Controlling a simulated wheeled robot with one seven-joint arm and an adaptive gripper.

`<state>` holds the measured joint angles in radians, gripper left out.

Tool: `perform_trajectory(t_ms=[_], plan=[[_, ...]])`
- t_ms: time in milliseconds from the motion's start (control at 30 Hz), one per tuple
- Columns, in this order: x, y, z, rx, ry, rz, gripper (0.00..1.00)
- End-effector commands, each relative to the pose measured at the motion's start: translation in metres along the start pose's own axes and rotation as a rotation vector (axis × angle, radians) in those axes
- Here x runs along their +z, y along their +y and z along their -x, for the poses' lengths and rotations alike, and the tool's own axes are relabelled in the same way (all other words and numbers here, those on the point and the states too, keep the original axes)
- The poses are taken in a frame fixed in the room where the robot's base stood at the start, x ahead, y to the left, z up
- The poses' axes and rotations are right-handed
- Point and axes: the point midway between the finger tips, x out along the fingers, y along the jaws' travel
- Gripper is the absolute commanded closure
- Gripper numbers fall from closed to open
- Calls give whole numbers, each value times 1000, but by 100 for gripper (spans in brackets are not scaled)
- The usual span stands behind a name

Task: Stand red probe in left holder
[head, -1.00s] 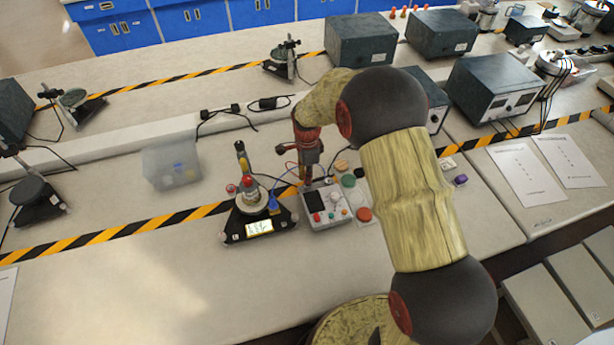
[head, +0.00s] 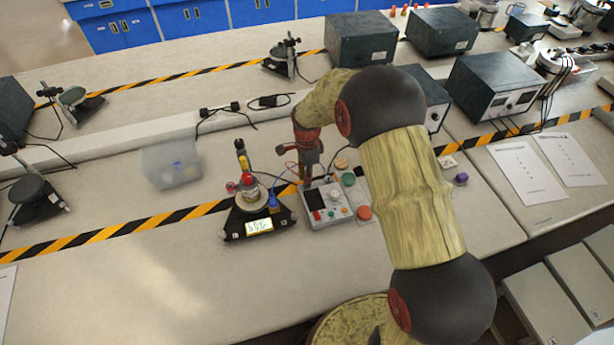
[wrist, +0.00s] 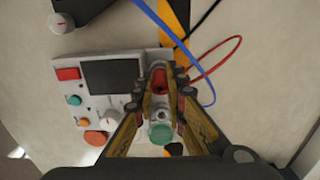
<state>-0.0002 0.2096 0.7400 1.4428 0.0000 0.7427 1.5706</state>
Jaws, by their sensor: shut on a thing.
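My gripper (head: 307,183) points down at the back left edge of the grey meter box (head: 322,222). In the wrist view its fingers (wrist: 160,80) are closed around a narrow thing with a red part, which looks like the red probe (wrist: 158,76). Most of it is hidden by the fingers. A red wire (wrist: 222,62) runs from beside the fingertips. A green round cap (wrist: 160,133) shows between the fingers, nearer the palm. I cannot clearly pick out the left holder; the head view is too small there and my gripper covers part.
A blue wire (wrist: 165,35) crosses the bench. A clear bin (head: 170,165) stands farther left. The front bench is bare.

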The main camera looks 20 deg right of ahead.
Motion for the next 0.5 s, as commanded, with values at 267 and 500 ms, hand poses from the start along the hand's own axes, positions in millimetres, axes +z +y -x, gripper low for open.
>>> perform_trajectory(t_ms=[267, 500], plan=[[0, 0, -3, 0, 0, 0, 100], [0, 0, -6, 0, 0, 0, 100]])
